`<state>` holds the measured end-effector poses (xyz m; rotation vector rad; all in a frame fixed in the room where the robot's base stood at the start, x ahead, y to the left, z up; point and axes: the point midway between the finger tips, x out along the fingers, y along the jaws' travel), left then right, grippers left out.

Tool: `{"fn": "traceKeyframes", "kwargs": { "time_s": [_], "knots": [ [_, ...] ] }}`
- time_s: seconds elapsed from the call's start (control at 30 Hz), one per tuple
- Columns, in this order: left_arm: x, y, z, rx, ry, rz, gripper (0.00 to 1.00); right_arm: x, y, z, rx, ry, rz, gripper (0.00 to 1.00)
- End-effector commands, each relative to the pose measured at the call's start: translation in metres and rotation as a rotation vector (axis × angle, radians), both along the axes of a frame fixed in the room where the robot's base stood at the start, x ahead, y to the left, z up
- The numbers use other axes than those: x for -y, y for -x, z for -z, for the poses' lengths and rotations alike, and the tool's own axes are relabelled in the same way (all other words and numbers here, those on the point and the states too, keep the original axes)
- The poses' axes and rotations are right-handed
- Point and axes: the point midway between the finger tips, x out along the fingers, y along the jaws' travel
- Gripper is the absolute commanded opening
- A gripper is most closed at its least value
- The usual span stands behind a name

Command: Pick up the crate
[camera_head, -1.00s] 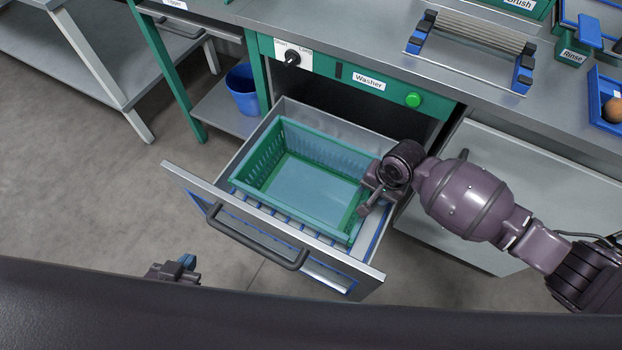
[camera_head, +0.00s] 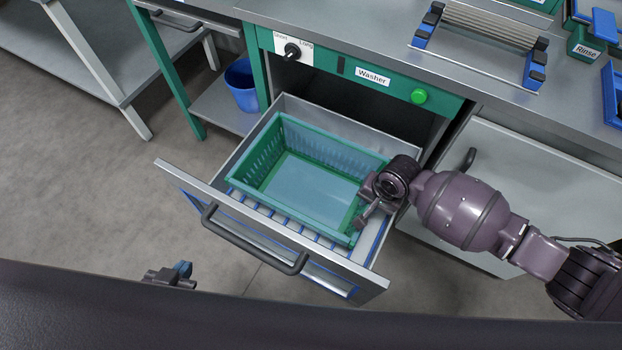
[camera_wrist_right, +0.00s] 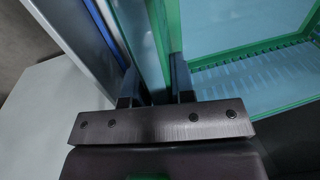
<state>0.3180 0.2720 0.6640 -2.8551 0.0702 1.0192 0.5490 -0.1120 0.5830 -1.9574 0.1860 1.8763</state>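The crate (camera_head: 262,160) is an open green basket with slotted walls, standing empty in the pulled-out washer drawer (camera_head: 190,172). Its wall (camera_wrist_right: 160,40) also shows in the right wrist view. My right gripper (camera_head: 362,210) is at the crate's right end, pointing down at the rim. In the right wrist view its two fingers (camera_wrist_right: 156,84) stand apart, one on each side of the crate wall; firm contact on both sides does not show. My left gripper (camera_head: 172,276) shows only in part at the lower left, in front of the drawer and away from the crate; its fingers are unclear.
The drawer has a dark bar handle (camera_head: 255,245) at its front. Above it is the washer panel with a green button (camera_head: 419,96) and a knob. A rack (camera_head: 485,35) stands on the bench. A blue bucket (camera_head: 241,88) is on the low shelf. The floor at left is clear.

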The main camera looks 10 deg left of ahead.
Motion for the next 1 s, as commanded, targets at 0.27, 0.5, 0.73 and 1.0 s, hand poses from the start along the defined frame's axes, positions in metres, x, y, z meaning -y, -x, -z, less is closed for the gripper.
{"fn": "traceKeyframes", "kwargs": {
  "time_s": [0.27,0.5,0.73,1.0],
  "knots": [
    [0.002,0.001,0.003,-0.006,0.003,0.002,0.00,-0.001,0.000,0.000,0.001,-0.003,0.000,0.00],
    [0.002,0.000,0.001,-0.002,0.003,0.002,0.00,-0.001,-0.001,-0.004,0.002,-0.002,-0.001,0.00],
    [0.002,-0.007,-0.016,0.030,0.002,0.003,0.00,-0.001,-0.003,-0.039,0.012,-0.004,0.000,0.00],
    [0.003,-0.013,-0.043,0.068,0.006,0.000,0.00,-0.001,-0.003,-0.109,0.016,-0.005,-0.001,0.00]
  ]
}}
